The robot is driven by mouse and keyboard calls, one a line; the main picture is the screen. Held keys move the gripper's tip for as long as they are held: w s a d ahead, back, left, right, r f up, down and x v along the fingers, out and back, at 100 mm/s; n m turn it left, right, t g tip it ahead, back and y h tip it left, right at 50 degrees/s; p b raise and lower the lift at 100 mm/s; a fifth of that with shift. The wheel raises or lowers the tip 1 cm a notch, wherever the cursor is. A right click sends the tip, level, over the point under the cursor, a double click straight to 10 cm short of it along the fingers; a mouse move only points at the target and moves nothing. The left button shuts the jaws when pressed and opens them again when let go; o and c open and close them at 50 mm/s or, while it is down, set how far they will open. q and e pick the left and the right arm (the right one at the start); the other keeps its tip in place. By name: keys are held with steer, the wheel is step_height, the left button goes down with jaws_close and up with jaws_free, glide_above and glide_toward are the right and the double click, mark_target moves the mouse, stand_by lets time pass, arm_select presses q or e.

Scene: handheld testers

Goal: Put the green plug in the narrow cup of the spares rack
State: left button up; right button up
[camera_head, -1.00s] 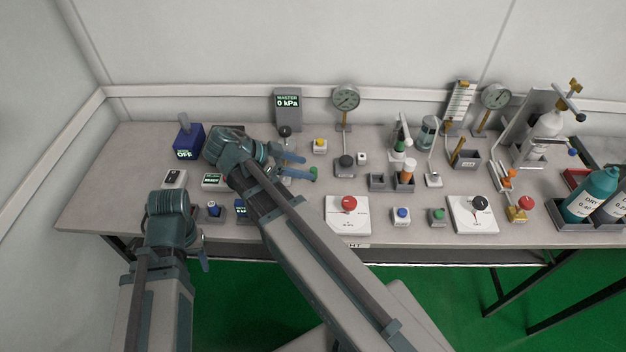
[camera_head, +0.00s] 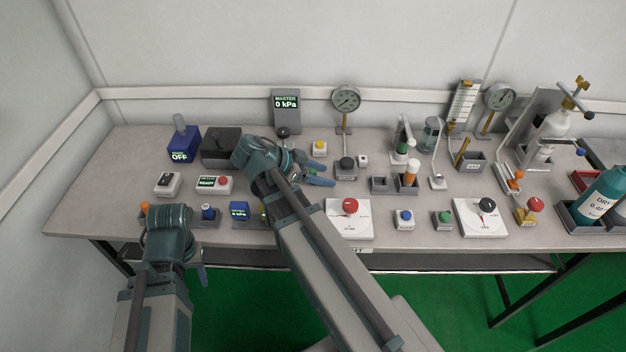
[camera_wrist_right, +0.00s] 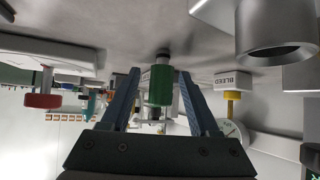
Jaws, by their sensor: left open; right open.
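The green plug (camera_wrist_right: 160,86) stands between the two fingers of my right gripper (camera_wrist_right: 165,98) in the right wrist view, with gaps on both sides. In the head view my right gripper (camera_head: 321,170) is low over the middle of the table, open and pointing right; the plug is largely hidden there. A grey round cup (camera_wrist_right: 277,48) with a wide mouth is close by in the wrist view. Two grey holders (camera_head: 380,184) stand further right, the right one holding a white and orange piece; I cannot tell which is the spares rack. My left gripper (camera_head: 197,272) is open at the front left edge.
A red knob (camera_head: 350,205) on a white plate stands to the front right of my right gripper. A yellow BLEED button (camera_wrist_right: 231,92) is beside the plug. A black-knobbed base (camera_head: 346,165) is just beyond the fingers. Bottles (camera_head: 598,195) stand far right.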

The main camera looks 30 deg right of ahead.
jaws_close()
stand_by(0.3)
steer(key=shift+r, duration=0.15)
step_height(320, 180, up, 10)
steer(key=p, duration=1)
